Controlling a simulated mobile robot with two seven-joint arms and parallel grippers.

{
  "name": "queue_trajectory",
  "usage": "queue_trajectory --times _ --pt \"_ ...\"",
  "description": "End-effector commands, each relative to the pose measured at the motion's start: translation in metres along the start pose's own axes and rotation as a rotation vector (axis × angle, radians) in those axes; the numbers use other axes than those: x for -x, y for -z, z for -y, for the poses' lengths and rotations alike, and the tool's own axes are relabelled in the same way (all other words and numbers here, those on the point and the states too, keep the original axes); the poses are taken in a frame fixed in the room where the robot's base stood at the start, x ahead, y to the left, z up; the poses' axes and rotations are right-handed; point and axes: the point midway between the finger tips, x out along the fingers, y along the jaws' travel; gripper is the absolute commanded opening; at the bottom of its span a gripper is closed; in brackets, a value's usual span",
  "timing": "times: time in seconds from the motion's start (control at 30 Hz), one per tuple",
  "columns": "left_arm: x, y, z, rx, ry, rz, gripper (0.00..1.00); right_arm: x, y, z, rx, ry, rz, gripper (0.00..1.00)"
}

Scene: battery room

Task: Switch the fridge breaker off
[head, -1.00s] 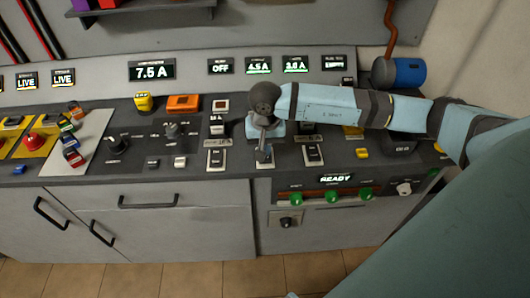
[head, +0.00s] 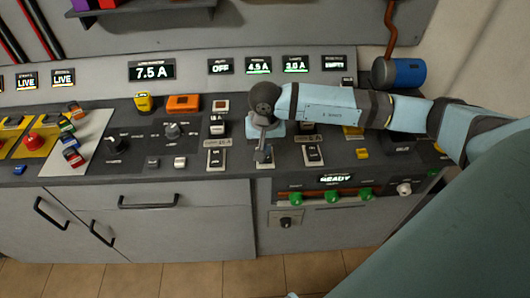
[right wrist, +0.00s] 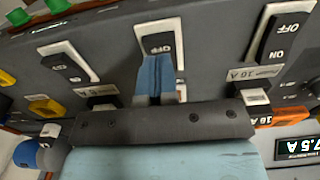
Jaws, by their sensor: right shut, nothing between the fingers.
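Three rocker breakers in white frames sit on the dark sloped console: a left breaker (head: 216,157), a middle breaker (head: 264,163) and a right breaker (head: 312,154). My right gripper (head: 263,153) is shut and empty, over the middle breaker and hiding much of it. In the right wrist view its blue fingers (right wrist: 155,78) lie over the middle breaker (right wrist: 160,43), at or very near its face; contact is unclear. OFF is readable on that rocker. Three displays above read OFF (head: 220,66), 4.5 A (head: 258,65) and 3.0 A (head: 295,64); their titles are too small to read surely. My left gripper is out of view.
A main display (head: 152,70) reads 7.5 A. A red button (head: 33,143) and several coloured switches are at the left. Green knobs (head: 333,196) line the front panel below the right breaker.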

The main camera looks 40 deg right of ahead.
Motion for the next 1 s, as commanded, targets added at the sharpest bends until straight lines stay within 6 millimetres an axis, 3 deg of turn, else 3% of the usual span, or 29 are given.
queue_trajectory --times 1.0 --pt "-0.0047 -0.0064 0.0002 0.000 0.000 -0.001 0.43 -0.0092 0.0001 0.0000 0.000 0.000 0.000 0.00"
